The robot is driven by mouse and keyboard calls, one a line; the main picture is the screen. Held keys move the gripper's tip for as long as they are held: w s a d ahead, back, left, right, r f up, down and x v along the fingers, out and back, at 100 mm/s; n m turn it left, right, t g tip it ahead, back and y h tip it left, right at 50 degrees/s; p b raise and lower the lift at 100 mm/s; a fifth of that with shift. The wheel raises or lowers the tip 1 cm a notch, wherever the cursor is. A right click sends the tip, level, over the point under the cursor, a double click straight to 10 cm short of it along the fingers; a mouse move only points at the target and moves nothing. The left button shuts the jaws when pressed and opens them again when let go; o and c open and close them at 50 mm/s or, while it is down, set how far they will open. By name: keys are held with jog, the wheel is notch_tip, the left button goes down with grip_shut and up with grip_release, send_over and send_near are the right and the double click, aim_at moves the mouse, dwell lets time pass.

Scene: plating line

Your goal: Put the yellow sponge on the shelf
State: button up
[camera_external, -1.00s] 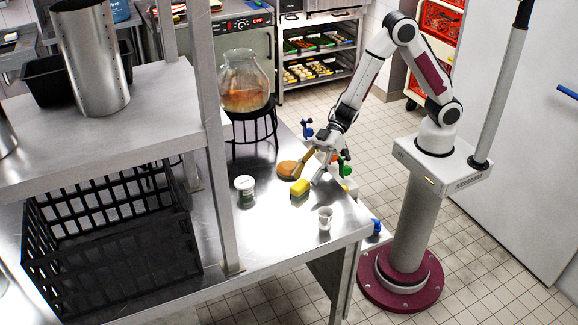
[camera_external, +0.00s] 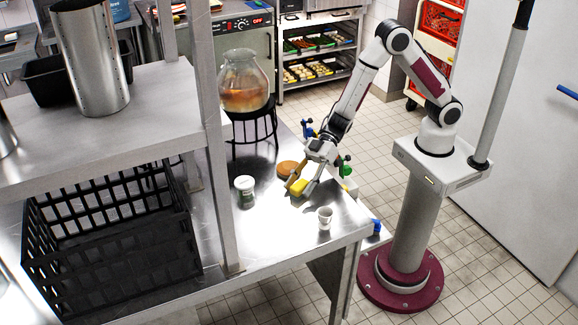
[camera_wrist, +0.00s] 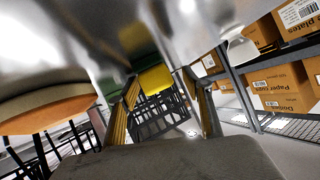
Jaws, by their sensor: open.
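The yellow sponge (camera_external: 298,187) lies on the steel table, partly hidden by my gripper. My gripper (camera_external: 301,189) is open and low at the sponge, with a finger on either side of it. In the wrist view, the sponge (camera_wrist: 155,79) shows between the two spread fingers (camera_wrist: 163,112); I cannot tell whether either finger touches it. The steel shelf (camera_external: 150,125) stands above the table on the left.
A white-lidded jar (camera_external: 245,190) and a white cup (camera_external: 325,217) stand near the sponge. A round brown item (camera_external: 287,168) lies just behind. A shelf post (camera_external: 222,170) and black crate (camera_external: 110,235) stand left. A glass jar (camera_external: 243,85) is on a stand.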

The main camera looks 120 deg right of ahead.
aim_at(300, 184)
jog(key=c, duration=1.2)
jog(key=shift+r, duration=0.1)
jog(key=shift+r, duration=4.95)
